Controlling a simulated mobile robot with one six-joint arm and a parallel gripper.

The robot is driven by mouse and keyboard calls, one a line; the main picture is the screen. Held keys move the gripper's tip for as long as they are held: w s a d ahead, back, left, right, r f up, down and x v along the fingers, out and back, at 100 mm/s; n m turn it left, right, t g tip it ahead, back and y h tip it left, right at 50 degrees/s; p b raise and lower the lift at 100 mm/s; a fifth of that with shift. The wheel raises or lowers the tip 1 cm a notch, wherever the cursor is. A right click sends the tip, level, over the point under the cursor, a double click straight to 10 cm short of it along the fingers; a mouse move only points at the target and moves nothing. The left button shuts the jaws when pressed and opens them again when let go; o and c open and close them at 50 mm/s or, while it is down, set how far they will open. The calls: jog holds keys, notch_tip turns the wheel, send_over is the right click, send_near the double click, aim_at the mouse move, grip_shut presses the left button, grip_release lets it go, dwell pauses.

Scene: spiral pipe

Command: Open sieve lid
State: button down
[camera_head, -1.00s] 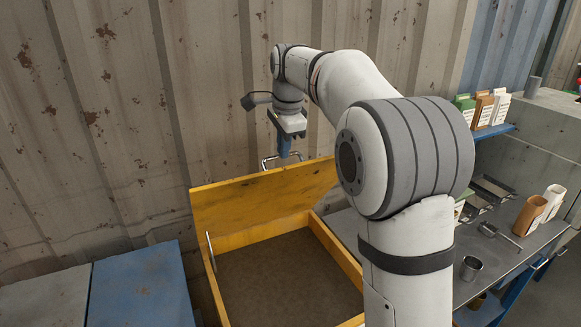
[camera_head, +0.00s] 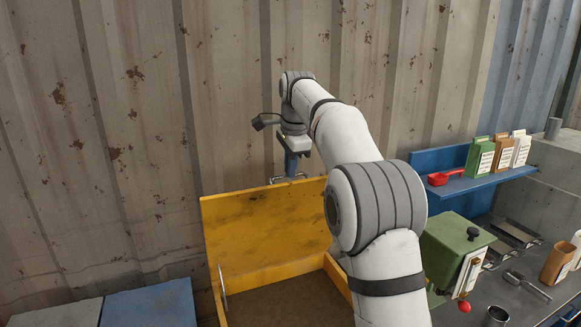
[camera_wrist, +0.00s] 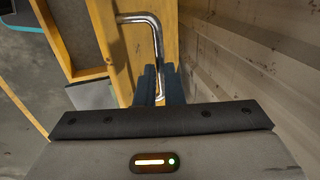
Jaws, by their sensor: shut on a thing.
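The yellow sieve lid (camera_head: 262,233) stands raised at the back of the yellow sieve box in the head view, near the corrugated wall. Its bent metal handle (camera_wrist: 150,30) shows clearly in the wrist view, beside the yellow lid edge. My gripper (camera_head: 291,172) is at the top edge of the lid, pointing down. In the wrist view my gripper's dark fingers (camera_wrist: 160,84) are shut on the handle's lower part. The exact contact is partly hidden between the fingers. The box's brown interior (camera_head: 292,301) is open below the lid.
The corrugated wall (camera_head: 110,150) is close behind the lid and arm. A green machine (camera_head: 450,250) with a red knob stands right of my arm on a grey bench. A blue shelf (camera_head: 480,180) holds cartons and a red scoop. Blue and grey boxes stand at lower left.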

jog(key=shift+x, duration=0.95)
jog(key=c, duration=2)
grip_release()
jog(key=shift+a, duration=0.15)
jog(key=o, duration=0.4)
jog(key=shift+w+a+f, duration=0.1)
jog(key=shift+w+f, duration=0.15)
jog(key=shift+w, duration=0.2)
jog(key=shift+w+a+f, duration=0.15)
jog(key=shift+w+f, duration=0.05)
jog(key=shift+w, duration=0.25)
jog(key=shift+c, duration=0.2)
jog(key=shift+o, duration=0.7)
jog(key=shift+s+d+r, duration=0.25)
jog(key=shift+s+r, duration=0.15)
jog(key=shift+s, duration=0.05)
jog(key=v, duration=0.7)
jog(key=shift+r, duration=0.4)
jog(key=shift+s, duration=0.1)
